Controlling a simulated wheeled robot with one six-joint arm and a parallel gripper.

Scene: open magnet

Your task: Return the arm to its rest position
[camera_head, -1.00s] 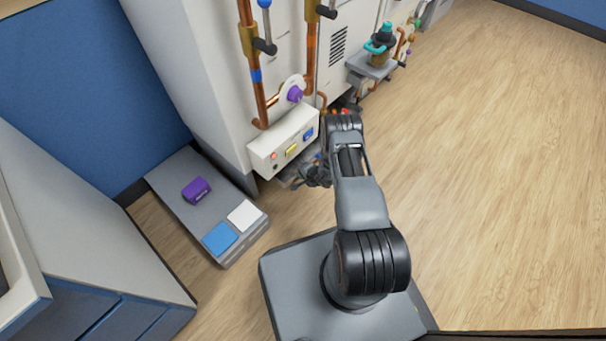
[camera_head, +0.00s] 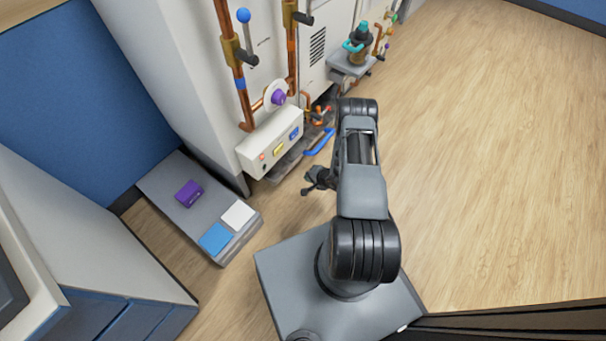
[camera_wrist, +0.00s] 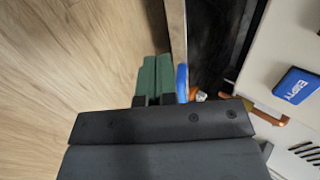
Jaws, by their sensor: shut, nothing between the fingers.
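My arm stands on my base in the head view, bent over at the top. My gripper (camera_head: 314,181) hangs to the left of the arm, above the wood floor and in front of the white machine (camera_head: 350,30). In the wrist view its two green fingertips (camera_wrist: 154,76) lie side by side, shut, with nothing held. A blue handle (camera_head: 320,142) sits low on the machine, beyond the gripper and apart from it in the head view. It also shows just right of the fingertips in the wrist view (camera_wrist: 182,82).
A control box (camera_head: 270,146) with coloured buttons and a purple knob (camera_head: 278,98) are on the machine. A grey platform (camera_head: 165,183) at left holds a purple block (camera_head: 189,193), a blue pad (camera_head: 215,238) and a white pad (camera_head: 238,214). Open floor (camera_head: 490,150) lies to the right.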

